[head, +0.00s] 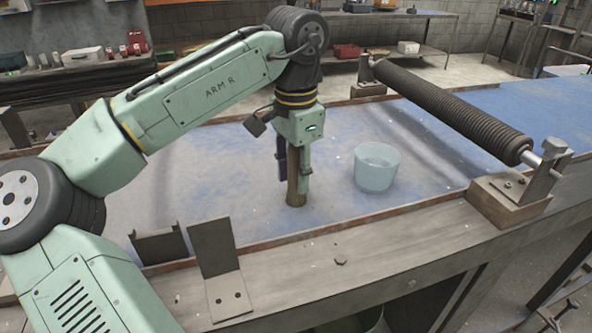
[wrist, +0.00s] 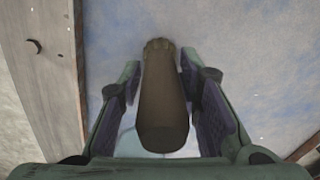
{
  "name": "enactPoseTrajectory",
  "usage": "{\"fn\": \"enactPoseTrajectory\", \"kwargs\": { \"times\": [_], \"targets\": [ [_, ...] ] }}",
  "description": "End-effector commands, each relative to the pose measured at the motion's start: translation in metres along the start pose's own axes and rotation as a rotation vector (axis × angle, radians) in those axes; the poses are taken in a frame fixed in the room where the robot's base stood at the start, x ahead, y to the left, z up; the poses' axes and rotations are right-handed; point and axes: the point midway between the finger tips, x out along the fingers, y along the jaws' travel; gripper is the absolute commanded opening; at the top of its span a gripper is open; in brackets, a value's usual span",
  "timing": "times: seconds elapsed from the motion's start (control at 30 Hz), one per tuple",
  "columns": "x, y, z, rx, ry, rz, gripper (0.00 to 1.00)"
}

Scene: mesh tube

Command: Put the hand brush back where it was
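A brown, roughly cylindrical thing (head: 296,193) stands upright on the blue worktop in the head view. It also shows in the wrist view (wrist: 162,105), with a notched far end. It may be the hand brush, but no bristles show. My gripper (head: 295,172) points down around it, one finger on each side. In the wrist view my gripper (wrist: 160,62) shows narrow gaps between its pads and the cylinder, so it looks open. A translucent pale blue tub (head: 377,168) stands to the right, apart from the gripper.
A long ribbed roller (head: 450,108) on brackets spans the worktop at right. The blue worktop (head: 235,190) is bare left of the gripper.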

Motion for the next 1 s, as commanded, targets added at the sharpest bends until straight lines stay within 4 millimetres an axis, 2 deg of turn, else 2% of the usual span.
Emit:
{"fn": "enactPoseTrajectory", "kwargs": {
  "times": [0.17,0.57,0.67,1.0],
  "targets": [
    [0.000,0.000,0.000,0.000,0.000,0.000,0.45],
    [-0.005,-0.001,0.000,0.000,0.000,-0.002,0.46],
    [-0.019,0.000,-0.001,0.001,0.002,-0.001,0.46],
    [-0.094,-0.001,0.000,-0.003,-0.002,-0.004,0.46]
  ]
}}
